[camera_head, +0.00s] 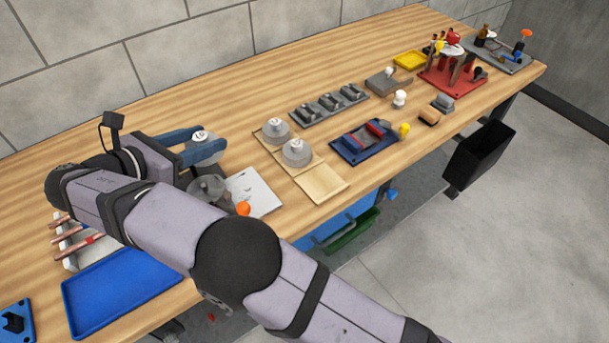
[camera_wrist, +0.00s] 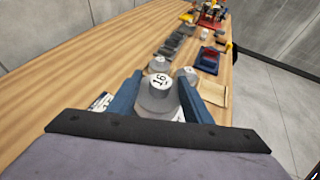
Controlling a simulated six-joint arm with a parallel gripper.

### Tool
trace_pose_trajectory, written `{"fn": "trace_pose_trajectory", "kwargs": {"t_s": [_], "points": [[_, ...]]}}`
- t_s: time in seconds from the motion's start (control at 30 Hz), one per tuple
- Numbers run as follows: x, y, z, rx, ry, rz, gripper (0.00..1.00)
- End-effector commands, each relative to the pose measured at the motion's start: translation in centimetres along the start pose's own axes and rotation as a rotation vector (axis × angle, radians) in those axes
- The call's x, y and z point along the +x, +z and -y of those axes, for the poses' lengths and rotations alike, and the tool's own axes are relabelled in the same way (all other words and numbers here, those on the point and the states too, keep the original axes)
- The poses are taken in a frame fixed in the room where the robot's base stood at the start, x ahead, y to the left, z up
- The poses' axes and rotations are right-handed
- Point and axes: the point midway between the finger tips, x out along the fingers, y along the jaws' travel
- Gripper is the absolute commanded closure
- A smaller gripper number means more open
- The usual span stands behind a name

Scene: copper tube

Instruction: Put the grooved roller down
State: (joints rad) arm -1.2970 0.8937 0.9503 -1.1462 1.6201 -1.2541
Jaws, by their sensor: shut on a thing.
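My gripper (camera_head: 212,141) is shut on a grey grooved roller (camera_head: 200,136) with a white label on top. In the wrist view the held roller (camera_wrist: 158,97) stands upright between the two blue fingers and its label reads 16. It appears to be above the bench, but the gap below it is hidden. Ahead and to the right is a light wooden tray (camera_head: 322,184). Two similar grey rollers, a far one (camera_head: 275,129) and a nearer one (camera_head: 296,151), stand on it. Its near right square is bare.
A grey device (camera_head: 207,189) with an orange knob (camera_head: 243,208) and a white plate (camera_head: 255,192) sits beside my arm. A blue tray (camera_head: 125,290) is at the near left. Grey blocks (camera_head: 330,102) and a blue fixture (camera_head: 366,141) stand beyond the wooden tray. Bare bench lies behind the gripper.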

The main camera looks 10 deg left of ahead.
Motion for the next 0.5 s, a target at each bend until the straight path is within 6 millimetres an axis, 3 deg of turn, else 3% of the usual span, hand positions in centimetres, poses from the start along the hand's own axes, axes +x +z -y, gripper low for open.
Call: {"fn": "trace_pose_trajectory", "kwargs": {"t_s": [0.27, 0.5], "points": [[3.9, 8.0, 3.4, 0.057, -0.109, 0.001, 0.85], [7.6, 13.2, 10.2, 0.092, -0.207, 0.001, 0.85]]}}
